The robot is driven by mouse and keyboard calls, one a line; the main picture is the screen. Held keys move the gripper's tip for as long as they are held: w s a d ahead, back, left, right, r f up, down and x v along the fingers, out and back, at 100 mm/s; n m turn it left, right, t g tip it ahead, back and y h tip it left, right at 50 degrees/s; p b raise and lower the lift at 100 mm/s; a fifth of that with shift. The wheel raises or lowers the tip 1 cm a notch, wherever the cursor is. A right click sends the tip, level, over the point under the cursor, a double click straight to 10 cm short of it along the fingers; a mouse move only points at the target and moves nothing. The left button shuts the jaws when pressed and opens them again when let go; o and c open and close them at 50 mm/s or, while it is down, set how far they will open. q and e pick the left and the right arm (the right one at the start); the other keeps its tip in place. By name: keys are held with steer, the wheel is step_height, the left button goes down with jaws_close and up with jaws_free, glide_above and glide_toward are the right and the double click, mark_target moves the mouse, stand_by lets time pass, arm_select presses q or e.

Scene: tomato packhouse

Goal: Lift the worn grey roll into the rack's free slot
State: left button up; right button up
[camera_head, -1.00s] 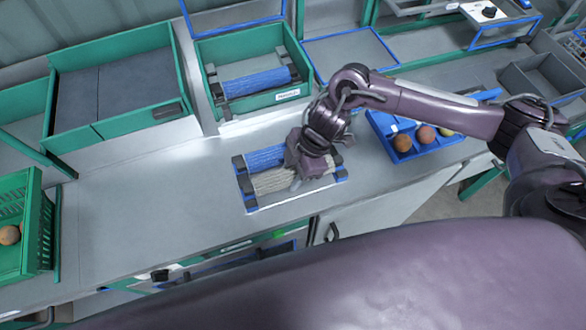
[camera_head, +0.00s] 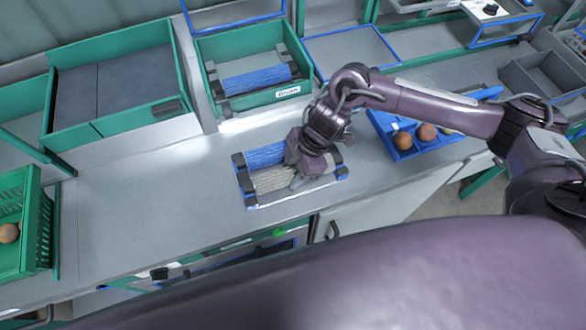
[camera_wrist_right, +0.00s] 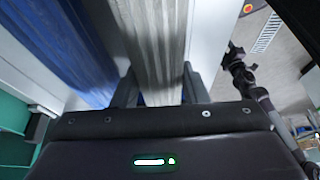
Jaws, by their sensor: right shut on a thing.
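The worn grey roll (camera_head: 270,181) lies level beside a blue roll (camera_head: 264,156) in a low blue-edged frame (camera_head: 251,204) with dark end holders on the bench. My right gripper (camera_head: 301,177) is over the grey roll and shut on it near its middle, hiding part of it. In the right wrist view the grey roll (camera_wrist_right: 152,45) runs between the two fingers, with the blue roll (camera_wrist_right: 62,45) beside it. Whether the grey roll is clear of its holders I cannot tell. My left gripper is not in view.
Behind the frame, a labelled green box (camera_head: 262,103) holds another blue roll (camera_head: 256,81), with empty space behind that roll. A blue tray (camera_head: 399,156) with tomatoes stands to the right. A green crate (camera_head: 38,235) is at far left. The bench (camera_head: 155,200) left of the frame is clear.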

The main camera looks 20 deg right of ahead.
steer(key=shift+f, duration=0.3)
steer(key=o, duration=1.2)
steer(key=c, duration=0.3)
steer(key=shift+c, duration=0.2)
step_height(320, 180, up, 7)
steer(key=p, duration=0.7)
steer(key=shift+s+f, duration=0.1)
